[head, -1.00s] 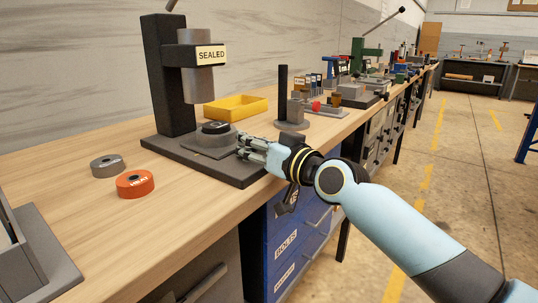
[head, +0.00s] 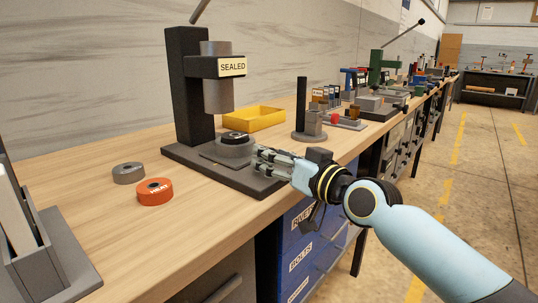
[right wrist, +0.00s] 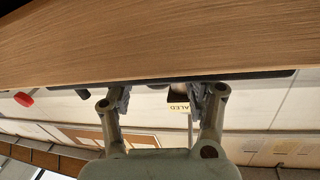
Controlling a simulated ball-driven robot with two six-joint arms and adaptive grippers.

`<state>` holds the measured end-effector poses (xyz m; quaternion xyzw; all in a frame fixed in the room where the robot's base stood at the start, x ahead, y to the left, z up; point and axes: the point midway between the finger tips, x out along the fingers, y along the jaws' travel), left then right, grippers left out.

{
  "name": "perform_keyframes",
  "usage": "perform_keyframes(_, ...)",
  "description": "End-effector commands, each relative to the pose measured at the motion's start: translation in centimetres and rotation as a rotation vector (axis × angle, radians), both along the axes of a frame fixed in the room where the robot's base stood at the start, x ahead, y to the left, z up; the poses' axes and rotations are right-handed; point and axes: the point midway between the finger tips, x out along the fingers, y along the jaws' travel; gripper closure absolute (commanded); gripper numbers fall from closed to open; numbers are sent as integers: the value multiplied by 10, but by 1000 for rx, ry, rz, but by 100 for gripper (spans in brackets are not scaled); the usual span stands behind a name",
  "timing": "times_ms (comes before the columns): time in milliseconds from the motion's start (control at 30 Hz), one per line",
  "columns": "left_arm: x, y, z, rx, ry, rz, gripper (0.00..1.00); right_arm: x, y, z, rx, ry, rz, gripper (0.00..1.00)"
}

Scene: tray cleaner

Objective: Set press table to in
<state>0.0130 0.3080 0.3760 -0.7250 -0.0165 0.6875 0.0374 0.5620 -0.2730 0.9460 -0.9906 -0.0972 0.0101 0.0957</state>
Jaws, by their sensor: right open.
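The press (head: 187,90) is a dark column and base with a grey ram and a "SEALED" sign (head: 232,67). Its table (head: 212,158) is a grey plate low on the base, below the ram. A round grey piece with a black top (head: 235,139) sits on it. My right gripper (head: 259,158) is open at the plate's right side, low over the base. Whether its fingers touch the plate or round piece I cannot tell. In the right wrist view its two fingers (right wrist: 165,92) are spread apart, with the sign (right wrist: 180,106) upside down between them. My left gripper is not in view.
An orange "HEAT" roll (head: 155,193) and a grey roll (head: 129,173) lie left of the press. A yellow bin (head: 254,118) stands behind it. A dark upright stand (head: 302,108) is to the right. A grey holder (head: 45,255) is at near left. The bench front between is clear.

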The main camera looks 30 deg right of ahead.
Motion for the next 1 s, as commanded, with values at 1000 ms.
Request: perform_keyframes(1000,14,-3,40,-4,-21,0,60,-110,-24,7,0,-12,0,45)
